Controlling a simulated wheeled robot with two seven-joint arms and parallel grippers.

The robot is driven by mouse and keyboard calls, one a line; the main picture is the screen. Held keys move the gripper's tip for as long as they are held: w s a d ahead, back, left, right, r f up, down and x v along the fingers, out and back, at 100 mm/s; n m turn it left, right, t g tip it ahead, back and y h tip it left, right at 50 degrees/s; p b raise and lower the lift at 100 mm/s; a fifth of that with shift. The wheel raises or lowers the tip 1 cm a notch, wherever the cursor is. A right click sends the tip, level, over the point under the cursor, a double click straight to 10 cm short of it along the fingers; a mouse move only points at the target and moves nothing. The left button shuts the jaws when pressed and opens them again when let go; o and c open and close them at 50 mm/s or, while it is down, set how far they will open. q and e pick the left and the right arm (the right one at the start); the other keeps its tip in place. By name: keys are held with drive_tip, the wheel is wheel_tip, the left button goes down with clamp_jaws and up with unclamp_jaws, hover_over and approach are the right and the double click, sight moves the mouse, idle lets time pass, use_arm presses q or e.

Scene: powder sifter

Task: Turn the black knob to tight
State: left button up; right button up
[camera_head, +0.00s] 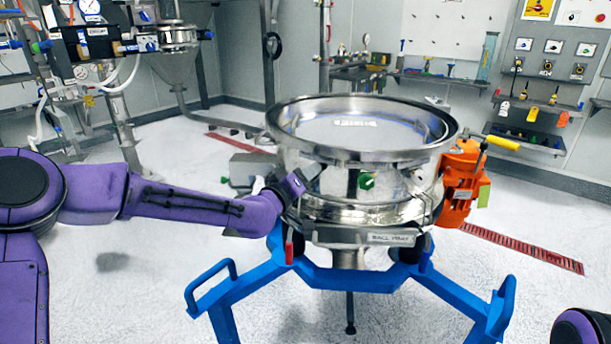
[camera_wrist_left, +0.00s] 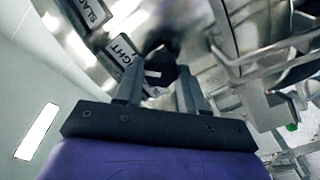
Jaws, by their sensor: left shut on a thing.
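The black knob (camera_wrist_left: 162,66) shows in the left wrist view, between the two fingers of my left gripper (camera_wrist_left: 160,76). A small white mark is on the knob. A label reading "SLACK" (camera_wrist_left: 92,12) and one that seems to read "TIGHT" (camera_wrist_left: 122,48) are on the metal beside it, to its upper left. In the head view my left gripper (camera_head: 297,187) is against the left side of the steel sifter (camera_head: 365,190), and the knob is hidden there. The left gripper is shut on the knob. My right gripper is not in view.
The sifter stands on a blue frame (camera_head: 345,276). A green knob (camera_head: 366,181) is on its front and an orange motor (camera_head: 460,185) on its right. A red-handled part (camera_head: 289,250) hangs below my gripper. Open white floor lies around the frame.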

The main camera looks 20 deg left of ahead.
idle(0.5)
use_arm(q)
drive_tip(key=o, duration=1.1)
drive_tip(key=shift+c, duration=0.2)
drive_tip(key=shift+s, duration=0.1)
drive_tip(key=b+v, duration=0.1)
drive_tip(key=v, duration=0.9)
drive_tip(key=shift+s, duration=0.2)
